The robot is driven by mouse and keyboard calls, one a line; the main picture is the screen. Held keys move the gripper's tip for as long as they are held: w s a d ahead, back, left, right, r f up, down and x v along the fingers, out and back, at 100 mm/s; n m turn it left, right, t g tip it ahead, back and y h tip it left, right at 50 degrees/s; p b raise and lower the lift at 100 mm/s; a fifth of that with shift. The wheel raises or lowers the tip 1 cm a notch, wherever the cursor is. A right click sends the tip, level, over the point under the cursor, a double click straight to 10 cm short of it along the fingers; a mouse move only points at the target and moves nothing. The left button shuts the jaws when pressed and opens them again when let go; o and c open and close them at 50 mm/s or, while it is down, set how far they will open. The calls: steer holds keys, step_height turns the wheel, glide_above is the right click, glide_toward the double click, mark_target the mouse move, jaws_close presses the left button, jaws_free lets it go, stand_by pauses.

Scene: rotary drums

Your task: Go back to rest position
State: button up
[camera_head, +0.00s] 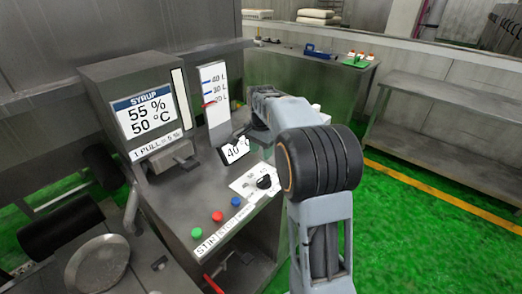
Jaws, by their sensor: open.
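My grey arm (320,250) rises from the bottom of the view, bends at a thick black-ringed joint, and reaches back to the control cabinet. My gripper (256,134), a small dark shape at the arm's far end, is beside the cabinet's right side, behind the "40" display. It is partly hidden by my own arm. It is open, and no held thing shows. The cabinet (165,210) bears a syrup screen (146,112) reading 55 % and 50 °C.
The cabinet's slope has green, red and blue buttons (217,216) and a black knob (265,182). A level gauge (214,95) stands behind.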

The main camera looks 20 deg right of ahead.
stand_by(0.4)
steer(key=s+a+n+t, duration=0.1)
steer(key=s+a+n, duration=0.2)
steer(key=s, duration=0.4)
steer(key=s+a+f+n+t, duration=0.1)
steer(key=s+a+n, duration=0.2)
steer(key=s+n, duration=0.2)
steer(key=s+a+n+t, duration=0.2)
steer(key=s+n, duration=0.3)
steer(key=s, duration=0.4)
steer(key=shift+s+a+f, duration=0.2)
steer(key=shift+a+f, duration=0.15)
steer(key=shift+a, duration=0.4)
steer(key=shift+d, duration=0.15)
